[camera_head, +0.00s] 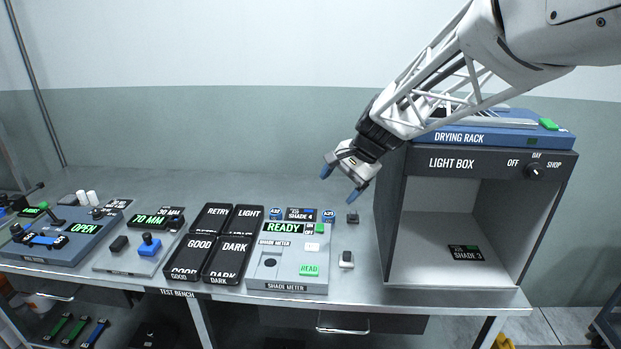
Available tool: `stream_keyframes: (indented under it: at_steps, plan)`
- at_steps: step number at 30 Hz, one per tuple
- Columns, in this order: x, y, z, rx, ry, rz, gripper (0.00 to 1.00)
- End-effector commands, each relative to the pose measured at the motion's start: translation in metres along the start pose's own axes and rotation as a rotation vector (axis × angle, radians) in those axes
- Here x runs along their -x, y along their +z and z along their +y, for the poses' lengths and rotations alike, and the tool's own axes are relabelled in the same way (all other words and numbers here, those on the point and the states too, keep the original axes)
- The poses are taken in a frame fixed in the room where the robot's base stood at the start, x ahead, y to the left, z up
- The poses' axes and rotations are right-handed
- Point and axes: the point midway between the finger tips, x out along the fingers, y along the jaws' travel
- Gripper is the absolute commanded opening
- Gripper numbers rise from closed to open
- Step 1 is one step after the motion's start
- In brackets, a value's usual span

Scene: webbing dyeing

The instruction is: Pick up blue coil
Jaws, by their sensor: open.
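My gripper (340,184) is open and empty, with blue fingertips pointing down and left. It hangs in the air above the right-hand back part of the shade meter (285,284). Two small round blue pieces with light labels sit at the meter's back edge, one at the left (276,213) and one at the right (328,215). They may be blue coils, but they are too small to tell. The right one appears closest below my gripper, and neither is held.
The light box (390,215) stands right of my gripper, with the drying rack (470,137) on top. Black trays (227,250) marked GOOD, DARK, RETRY and LIGHT lie left of the meter. Control panels (75,245) fill the left. The bench's back strip is clear.

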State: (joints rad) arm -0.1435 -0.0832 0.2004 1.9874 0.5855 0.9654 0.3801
Motion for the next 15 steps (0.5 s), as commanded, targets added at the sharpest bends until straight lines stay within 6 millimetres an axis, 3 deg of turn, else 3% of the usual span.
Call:
stream_keyframes:
  at_steps: [6,15]
  plan:
    - [-0.036,-0.028,-0.034,-0.117,-0.048,-0.071,0.79]
    - [-0.096,-0.068,-0.068,-0.355,-0.128,-0.216,0.79]
